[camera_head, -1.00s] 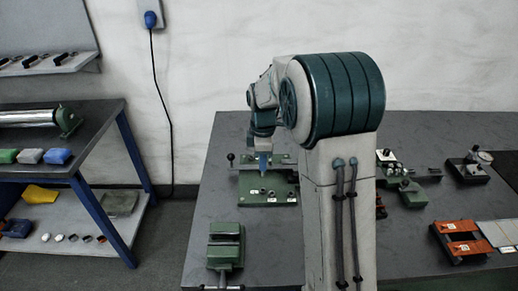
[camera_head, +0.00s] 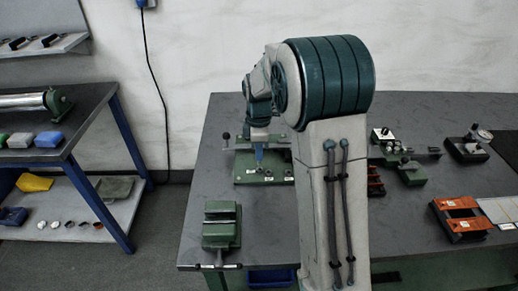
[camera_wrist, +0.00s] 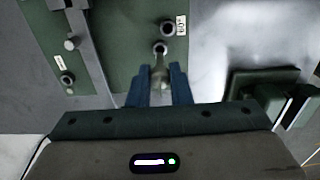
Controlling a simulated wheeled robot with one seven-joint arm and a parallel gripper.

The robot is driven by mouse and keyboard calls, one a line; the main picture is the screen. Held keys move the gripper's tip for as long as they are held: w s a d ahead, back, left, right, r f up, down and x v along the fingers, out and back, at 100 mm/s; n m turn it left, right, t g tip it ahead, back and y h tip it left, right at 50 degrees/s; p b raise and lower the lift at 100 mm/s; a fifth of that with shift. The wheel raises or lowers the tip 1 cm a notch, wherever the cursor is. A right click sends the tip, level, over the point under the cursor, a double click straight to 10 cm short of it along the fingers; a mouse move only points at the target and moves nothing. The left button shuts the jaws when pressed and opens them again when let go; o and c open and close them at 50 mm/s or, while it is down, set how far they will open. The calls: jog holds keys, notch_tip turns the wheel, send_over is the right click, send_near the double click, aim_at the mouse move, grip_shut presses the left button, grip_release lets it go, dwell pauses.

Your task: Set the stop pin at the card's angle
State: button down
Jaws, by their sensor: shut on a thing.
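A green bending plate (camera_head: 245,177) with metal-rimmed holes and small white labels stands at the left back of the bench. My gripper (camera_head: 259,158) is just above it. In the wrist view the blue fingers of my gripper (camera_wrist: 158,82) are shut on a grey metal pin (camera_wrist: 158,74). The pin's far end points at a ringed hole (camera_wrist: 160,48); whether it touches the plate I cannot tell. A second hole (camera_wrist: 167,28) lies beside a label (camera_wrist: 181,25) that seems to read 60. Another labelled hole (camera_wrist: 67,80) is at left. No angle card is readable.
A green vise (camera_head: 221,226) stands at the bench's front left. Orange blocks (camera_head: 462,219), a pale sheet (camera_head: 498,209) and a dial gauge (camera_head: 484,136) are at right. My arm hides the bench's middle. A side shelf stands at left.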

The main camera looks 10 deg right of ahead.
aim_at(259, 165)
jog(key=shift+f+b, duration=1.3)
jog(key=shift+f, duration=0.7)
dwell(2.2)
jog(key=c, duration=1.6)
grip_release()
jog(key=shift+c, duration=0.2)
jog(key=shift+r, duration=0.15)
jog(key=shift+r+p, duration=1.15)
jog(key=shift+r, duration=0.25)
jog(key=o, duration=0.6)
jog(key=shift+c, duration=0.2)
